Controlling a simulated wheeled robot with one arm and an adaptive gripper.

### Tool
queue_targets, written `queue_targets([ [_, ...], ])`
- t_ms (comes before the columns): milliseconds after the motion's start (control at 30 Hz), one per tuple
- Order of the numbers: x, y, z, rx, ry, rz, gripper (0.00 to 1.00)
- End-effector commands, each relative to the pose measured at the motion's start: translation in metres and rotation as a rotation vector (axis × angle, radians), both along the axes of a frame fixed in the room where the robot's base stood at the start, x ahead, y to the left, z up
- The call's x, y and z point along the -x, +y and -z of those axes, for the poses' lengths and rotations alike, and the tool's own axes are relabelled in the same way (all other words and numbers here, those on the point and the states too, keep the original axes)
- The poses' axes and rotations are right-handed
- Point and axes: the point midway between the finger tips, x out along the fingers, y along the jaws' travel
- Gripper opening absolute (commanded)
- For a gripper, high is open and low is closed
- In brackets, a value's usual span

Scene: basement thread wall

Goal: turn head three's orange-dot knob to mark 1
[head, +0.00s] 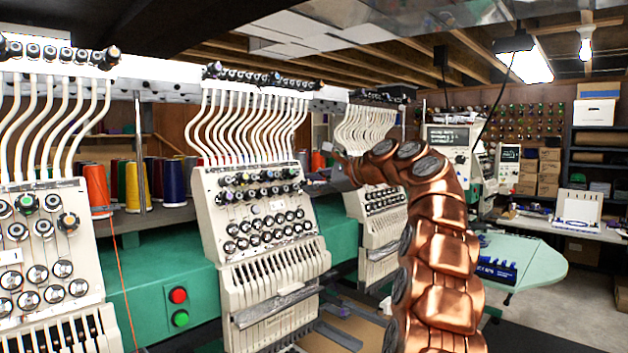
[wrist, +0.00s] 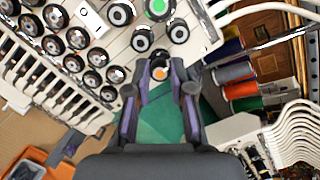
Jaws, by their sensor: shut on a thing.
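In the wrist view, a dark round knob with an orange dot (wrist: 160,73) sits at the edge of a cream head's knob panel (wrist: 122,42). My gripper (wrist: 160,80) has its two grey and purple fingers shut on this knob, one on each side. In the head view, my gripper (head: 340,178) is a small grey shape at the left side of the far-right head (head: 372,205). The orange-dot knob is not distinguishable there. Small printed characters show on the panel in the wrist view, but I cannot read the knob's mark.
A knob with a green dot (wrist: 158,8) and several dark knobs crowd the panel near my fingers. The middle head (head: 265,225) stands left of my arm. Thread cones (head: 172,182) stand behind on a shelf. A mint table (head: 525,262) is at right.

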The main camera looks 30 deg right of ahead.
Motion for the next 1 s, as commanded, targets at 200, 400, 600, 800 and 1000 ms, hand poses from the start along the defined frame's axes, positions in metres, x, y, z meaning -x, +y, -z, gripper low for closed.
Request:
queue_targets([
  [200, 0.0003, 0.0008, -0.0028, 0.03, -0.008, -0.014, 0.0],
  [400, 0.0, 0.0021, -0.0027, 0.063, -0.014, -0.029, 0.0],
  [600, 0.0002, 0.002, -0.0031, 0.109, -0.025, -0.048, 0.0],
  [800, -0.0002, 0.0019, -0.0038, 0.197, -0.047, -0.082, 0.0],
  [1000, -0.001, 0.0007, -0.0026, 0.366, -0.087, -0.143, 0.0],
])
